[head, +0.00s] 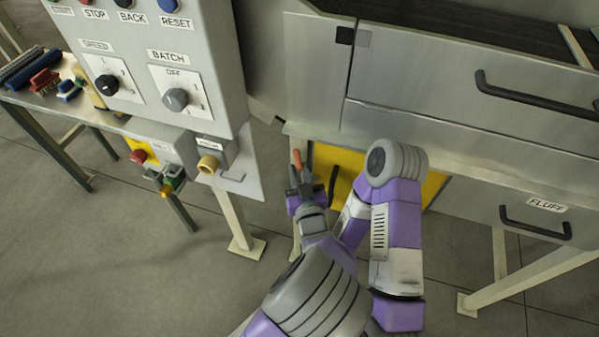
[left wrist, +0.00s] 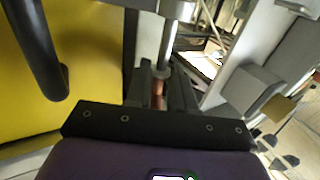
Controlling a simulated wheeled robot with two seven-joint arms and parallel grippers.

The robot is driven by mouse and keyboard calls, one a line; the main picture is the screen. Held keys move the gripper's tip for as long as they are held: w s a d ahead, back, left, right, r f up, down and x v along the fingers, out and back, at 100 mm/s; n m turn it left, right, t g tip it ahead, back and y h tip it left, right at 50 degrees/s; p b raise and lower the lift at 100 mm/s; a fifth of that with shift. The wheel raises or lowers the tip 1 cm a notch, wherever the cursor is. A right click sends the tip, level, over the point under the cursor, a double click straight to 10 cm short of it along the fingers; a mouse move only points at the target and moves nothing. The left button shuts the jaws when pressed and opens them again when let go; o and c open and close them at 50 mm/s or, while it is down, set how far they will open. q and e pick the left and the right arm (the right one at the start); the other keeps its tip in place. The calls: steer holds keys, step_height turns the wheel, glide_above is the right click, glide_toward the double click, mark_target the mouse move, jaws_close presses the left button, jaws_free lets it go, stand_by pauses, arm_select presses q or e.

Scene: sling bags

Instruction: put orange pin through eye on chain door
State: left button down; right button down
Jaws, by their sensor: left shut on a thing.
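The orange pin (head: 297,158) stands up between the fingers of my left gripper (head: 300,180) in the head view. My left gripper is shut on it. In the left wrist view the orange part of the pin (left wrist: 158,95) shows between the dark fingers, with a grey metal rod (left wrist: 170,45) in line beyond it. The yellow door (head: 325,160) with a black handle (head: 334,182) is just right of the gripper. It also fills the left of the left wrist view (left wrist: 85,50). I cannot make out the eye or whether the pin touches it. My right gripper is not in view.
A grey control panel (head: 205,100) with knobs and buttons stands to the left. A drawer labelled FLUFF (head: 520,210) is at right, below a larger grey drawer (head: 450,90). A side table (head: 90,110) holds brushes. The floor in front is clear.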

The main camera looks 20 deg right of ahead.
arm_select(q)
steer(key=shift+f+b, duration=0.5)
steer(key=shift+f, duration=0.85)
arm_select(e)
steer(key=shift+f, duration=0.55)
arm_select(q)
steer(key=shift+f, duration=0.95)
steer(key=c, duration=0.9)
jaws_free()
steer(key=shift+f, duration=0.15)
steer(key=shift+s+f, duration=0.1)
steer(key=shift+s, duration=0.1)
